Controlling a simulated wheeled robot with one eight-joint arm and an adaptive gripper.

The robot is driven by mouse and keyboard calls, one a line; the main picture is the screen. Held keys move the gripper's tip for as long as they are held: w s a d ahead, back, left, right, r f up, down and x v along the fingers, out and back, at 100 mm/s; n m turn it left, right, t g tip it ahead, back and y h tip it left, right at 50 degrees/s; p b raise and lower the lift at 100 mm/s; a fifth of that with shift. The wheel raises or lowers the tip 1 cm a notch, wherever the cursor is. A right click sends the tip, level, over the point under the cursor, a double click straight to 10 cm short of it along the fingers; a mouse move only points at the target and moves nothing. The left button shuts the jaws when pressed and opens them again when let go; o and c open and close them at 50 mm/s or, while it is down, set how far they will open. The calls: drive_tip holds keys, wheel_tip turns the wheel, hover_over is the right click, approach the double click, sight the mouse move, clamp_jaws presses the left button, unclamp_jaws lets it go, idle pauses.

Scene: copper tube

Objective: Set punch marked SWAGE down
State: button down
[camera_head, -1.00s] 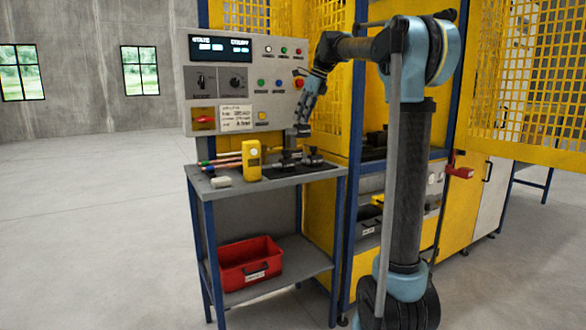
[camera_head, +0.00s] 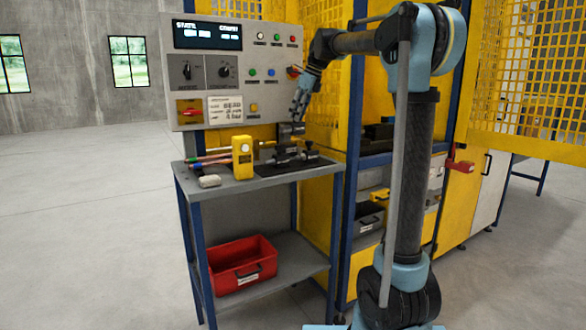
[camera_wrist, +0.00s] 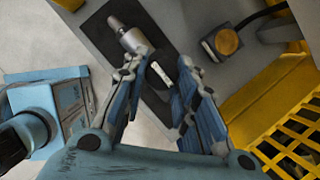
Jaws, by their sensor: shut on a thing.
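My gripper (camera_head: 296,112) is above the right part of the bench top. It is shut on a dark, thick cylindrical piece (camera_head: 291,129), which I take to be the punch. The held piece is above the black mat (camera_head: 265,170), seemingly clear of it. In the wrist view a dark piece with a white label (camera_wrist: 160,75) lies between the fingertips of my gripper (camera_wrist: 158,78). The label is too small to read. A metallic cylindrical tool (camera_wrist: 130,39) lies on the mat beyond the fingers. Dark tools on the mat (camera_head: 285,157) also show in the head view.
A yellow device (camera_head: 242,158), copper tubes (camera_head: 210,159) and a pale block (camera_head: 209,181) occupy the bench's left part. The control panel (camera_head: 232,75) rises behind. A red bin (camera_head: 242,266) stands on the lower shelf. Yellow mesh guarding (camera_head: 330,95) is close on the right.

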drive_tip(key=shift+s+f, duration=0.15)
drive_tip(key=shift+f, duration=5.75)
drive_tip(key=c, duration=1.6)
unclamp_jaws()
drive_tip(key=shift+f, duration=0.1)
drive_tip(key=shift+o, duration=0.2)
drive_tip(key=v, duration=1.2)
drive_tip(key=s+d+f+n+h, duration=0.1)
drive_tip(key=s+d+f+n, duration=0.5)
drive_tip(key=s, duration=0.4)
drive_tip(key=s+d+f+n+h, duration=0.1)
drive_tip(key=s+d+f+n, duration=0.35)
drive_tip(key=s+f, duration=0.4)
drive_tip(key=s+d+f+n+h, duration=0.1)
drive_tip(key=s+d+f+n, duration=0.3)
drive_tip(key=s+f, duration=0.6)
drive_tip(key=s+d+f+n+t+h, duration=0.1)
drive_tip(key=s+d+f+n, duration=0.3)
drive_tip(key=s+f+n, duration=0.3)
drive_tip(key=s+f, duration=0.3)
drive_tip(key=f, duration=0.1)
drive_tip(key=shift+s+d+f, duration=0.3)
drive_tip(key=shift+d+f, duration=0.05)
drive_tip(key=shift+d, duration=0.05)
